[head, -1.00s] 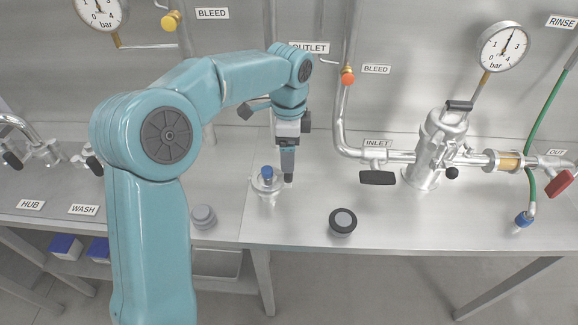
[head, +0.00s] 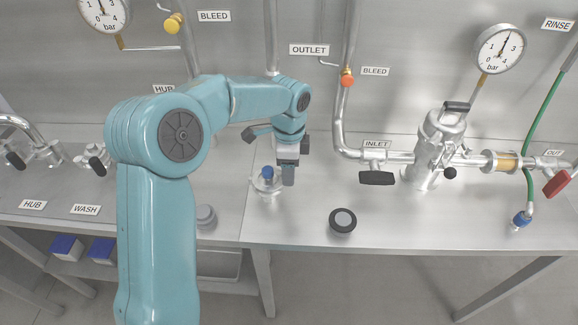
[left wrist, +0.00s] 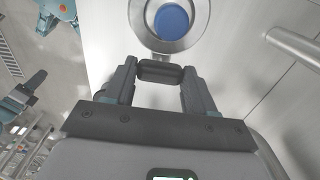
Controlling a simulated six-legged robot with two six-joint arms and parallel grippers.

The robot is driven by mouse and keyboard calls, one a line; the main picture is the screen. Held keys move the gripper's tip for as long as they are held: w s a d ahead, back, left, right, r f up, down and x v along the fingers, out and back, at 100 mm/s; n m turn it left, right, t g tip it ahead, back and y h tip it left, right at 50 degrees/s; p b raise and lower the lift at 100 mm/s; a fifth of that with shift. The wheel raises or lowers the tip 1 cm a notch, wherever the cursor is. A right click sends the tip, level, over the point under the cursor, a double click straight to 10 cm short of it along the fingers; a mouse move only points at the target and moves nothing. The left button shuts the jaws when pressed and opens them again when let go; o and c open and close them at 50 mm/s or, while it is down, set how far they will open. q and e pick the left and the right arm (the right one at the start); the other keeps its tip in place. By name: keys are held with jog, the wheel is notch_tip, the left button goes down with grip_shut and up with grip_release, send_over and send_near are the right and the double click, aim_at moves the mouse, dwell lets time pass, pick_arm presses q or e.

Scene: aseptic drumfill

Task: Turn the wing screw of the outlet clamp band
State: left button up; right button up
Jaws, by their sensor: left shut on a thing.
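The outlet fitting (head: 262,188) is a pale round fitting with a blue plug (head: 267,172) on top, standing on the steel bench. In the left wrist view the blue plug (left wrist: 172,20) sits inside a metal ring (left wrist: 200,42), the band around the outlet. My left gripper (head: 288,182) points down just right of the fitting. Its fingers (left wrist: 160,80) are shut on a dark rounded piece, the wing screw (left wrist: 160,71), at the edge of the ring. The head view does not show the screw, which the fingers hide. My right gripper does not show clearly in any view.
A dark round knob-like piece (head: 342,220) stands on the bench front right of the gripper. The inlet pipe with its black handle (head: 377,178) is to the right. A grey cap (head: 205,216) is partly behind my arm. Bare bench lies between.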

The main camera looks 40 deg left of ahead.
pick_arm(q)
jog(key=n, duration=0.8)
jog(key=shift+n+b, duration=0.3)
jog(key=shift+b, duration=0.05)
jog(key=n, duration=0.4)
jog(key=shift+n, duration=0.3)
jog(key=shift+n+b, duration=0.5)
jog(key=shift+n, duration=1.8)
jog(key=o, duration=1)
jog(key=shift+o, duration=0.3)
jog(key=shift+w+d, duration=0.1)
